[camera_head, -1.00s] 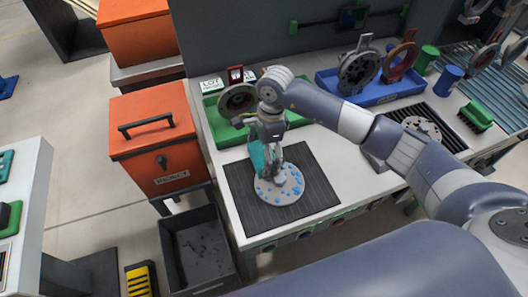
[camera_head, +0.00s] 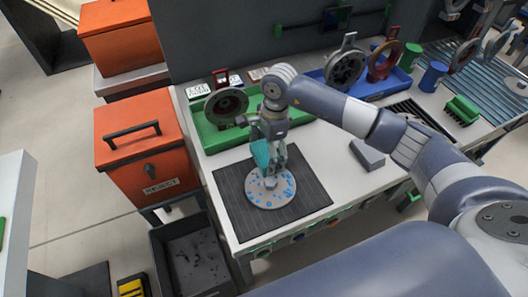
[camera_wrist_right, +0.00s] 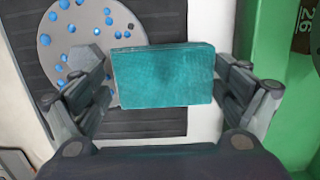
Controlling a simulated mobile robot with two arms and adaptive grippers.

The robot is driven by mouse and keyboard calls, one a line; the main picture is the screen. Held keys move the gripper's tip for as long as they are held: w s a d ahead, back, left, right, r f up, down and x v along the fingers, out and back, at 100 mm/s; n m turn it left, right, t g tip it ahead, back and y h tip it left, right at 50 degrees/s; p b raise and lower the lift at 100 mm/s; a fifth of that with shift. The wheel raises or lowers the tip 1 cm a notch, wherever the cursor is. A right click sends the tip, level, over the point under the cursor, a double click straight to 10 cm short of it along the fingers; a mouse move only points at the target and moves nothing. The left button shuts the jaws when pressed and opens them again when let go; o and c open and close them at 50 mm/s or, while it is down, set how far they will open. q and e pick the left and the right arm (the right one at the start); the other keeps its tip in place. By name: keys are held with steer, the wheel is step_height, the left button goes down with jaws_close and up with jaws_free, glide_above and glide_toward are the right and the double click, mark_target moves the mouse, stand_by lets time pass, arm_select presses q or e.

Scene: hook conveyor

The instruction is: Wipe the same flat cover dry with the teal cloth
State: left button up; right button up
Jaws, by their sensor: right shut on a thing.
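The flat cover (camera_head: 274,198) is a grey disc with several blue wet spots, lying on a dark ribbed mat (camera_head: 312,196). My right gripper (camera_head: 270,172) is over the back part of the cover, pointing down, and is shut on the teal cloth (camera_head: 260,155). In the right wrist view the teal cloth (camera_wrist_right: 162,77) is a folded block between the fingers of the right gripper (camera_wrist_right: 165,88), and the cover (camera_wrist_right: 62,40) shows at the upper left with blue drops. Whether the cloth touches the cover cannot be told. My left gripper is not in view.
A green tray (camera_head: 212,142) with a dark ring part (camera_head: 226,106) stands behind the mat. A blue tray (camera_head: 393,89) with round parts stands further right. An orange reject box (camera_head: 135,145) and a dark open bin (camera_head: 190,258) stand left. A grey block (camera_head: 367,153) lies right of the mat.

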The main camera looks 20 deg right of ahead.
steer(key=shift+r+p, duration=1.4)
steer(key=shift+r, duration=1.6)
